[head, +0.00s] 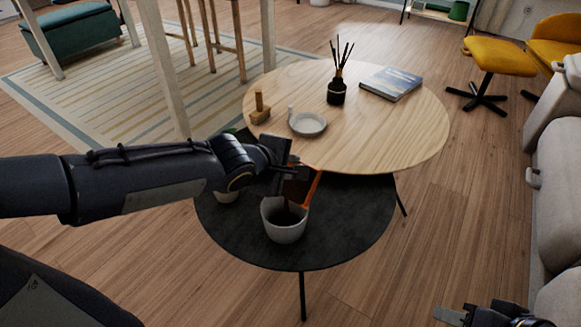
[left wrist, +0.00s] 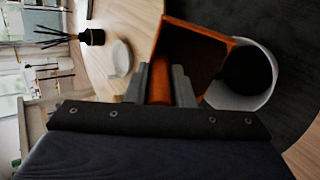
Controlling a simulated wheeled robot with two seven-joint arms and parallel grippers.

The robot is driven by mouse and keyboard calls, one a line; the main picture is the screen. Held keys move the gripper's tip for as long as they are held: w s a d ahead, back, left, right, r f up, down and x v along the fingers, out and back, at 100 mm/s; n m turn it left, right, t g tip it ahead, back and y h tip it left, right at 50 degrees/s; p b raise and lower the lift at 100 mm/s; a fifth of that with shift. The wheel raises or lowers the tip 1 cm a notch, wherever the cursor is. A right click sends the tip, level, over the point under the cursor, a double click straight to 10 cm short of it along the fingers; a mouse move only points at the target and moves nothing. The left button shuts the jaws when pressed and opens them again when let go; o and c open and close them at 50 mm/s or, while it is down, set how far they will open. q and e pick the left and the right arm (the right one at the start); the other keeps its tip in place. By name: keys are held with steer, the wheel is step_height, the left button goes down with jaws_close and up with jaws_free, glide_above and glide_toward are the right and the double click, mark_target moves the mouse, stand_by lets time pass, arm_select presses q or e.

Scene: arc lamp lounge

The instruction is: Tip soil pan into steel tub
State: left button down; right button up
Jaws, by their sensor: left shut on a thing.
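My left gripper (head: 287,172) is shut on the orange handle of the soil pan (head: 313,188). The handle also shows between its fingers in the left wrist view (left wrist: 160,82). The pan is tilted steeply, its open end beside and above the mouth of a pale grey tub (head: 285,234). Dark matter shows below the pan and inside the tub; I cannot tell how much is soil or shadow. In the left wrist view the pan (left wrist: 193,50) overlaps the tub's rim (left wrist: 270,60). My right gripper (head: 485,316) is at the bottom right, partly cut off, away from the tables.
The tub stands on a low dark round table (head: 350,225). A higher wooden table (head: 385,135) behind bears a grey dish (head: 308,124), a wooden piece (head: 260,110), a reed diffuser (head: 337,92) and a book (head: 391,83). A sofa (head: 562,190) stands at right.

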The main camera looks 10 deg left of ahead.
arm_select(q)
steer(key=shift+s, duration=0.1)
steer(key=shift+s+a+r+t, duration=0.1)
steer(key=shift+a+t, duration=0.05)
steer(key=shift+t, duration=0.15)
steer(key=shift+s+t, duration=0.25)
steer(key=shift+t, duration=0.05)
steer(key=shift+s+h, duration=0.1)
steer(key=shift+h, duration=0.2)
stand_by(0.7)
